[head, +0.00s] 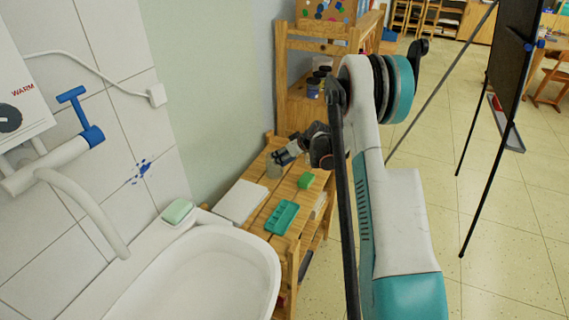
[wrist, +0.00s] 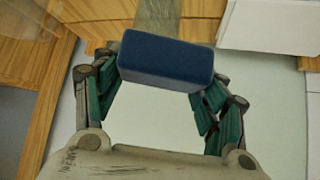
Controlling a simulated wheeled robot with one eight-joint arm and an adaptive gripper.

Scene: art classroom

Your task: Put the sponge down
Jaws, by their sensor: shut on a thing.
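My gripper (wrist: 162,90) is shut on a dark blue sponge (wrist: 165,58), a rounded block held crosswise between the two fingertips. In the head view my gripper (head: 296,148) is at the far end of my arm, above the back of a slatted wooden table (head: 262,217). The sponge is small and partly hidden there, with a bit of dark blue (head: 282,157) showing. A clear jar (head: 274,169) stands close by it. I cannot tell whether the sponge touches anything below.
On the table are a white flat board (head: 240,202), a teal tray (head: 282,217) and a green block (head: 306,180). A white sink (head: 262,262) with a pale green soap (head: 178,211) on its ledge is at the left. A wooden shelf with dark jars (head: 313,88) stands behind.

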